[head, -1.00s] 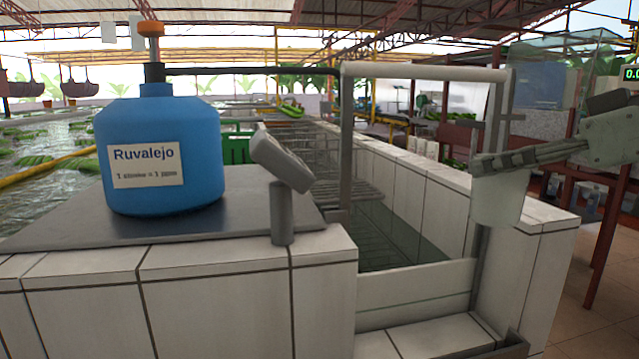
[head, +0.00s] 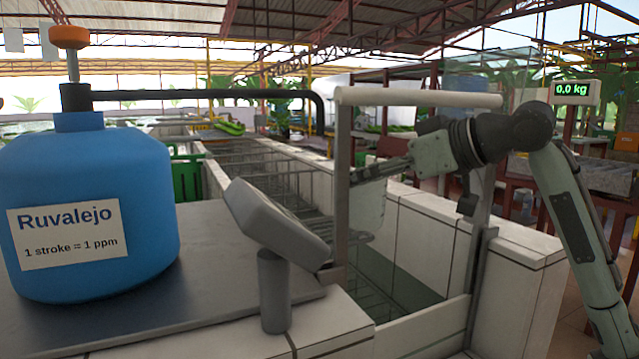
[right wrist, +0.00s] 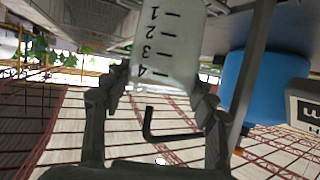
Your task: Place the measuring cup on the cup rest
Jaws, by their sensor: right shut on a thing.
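In the right wrist view the cup (right wrist: 166,40) shows marks 1 to 4, and that picture is upside down. My right gripper (head: 384,172) is shut on the cup near its rim. Its fingers show on both sides of the cup in the right wrist view (right wrist: 160,92). I cannot tell for sure which surface is the cup rest; a small grey ledge (head: 331,273) shows at the foot of the left post. My left gripper is out of view.
A blue jug (head: 95,205) labelled Ruvalejo stands on a grey metal plate (head: 225,310) at the left. A black pipe (head: 210,94) runs from it toward the metal frame. A tilted grey panel (head: 275,222) on a post stands before the tiled basin.

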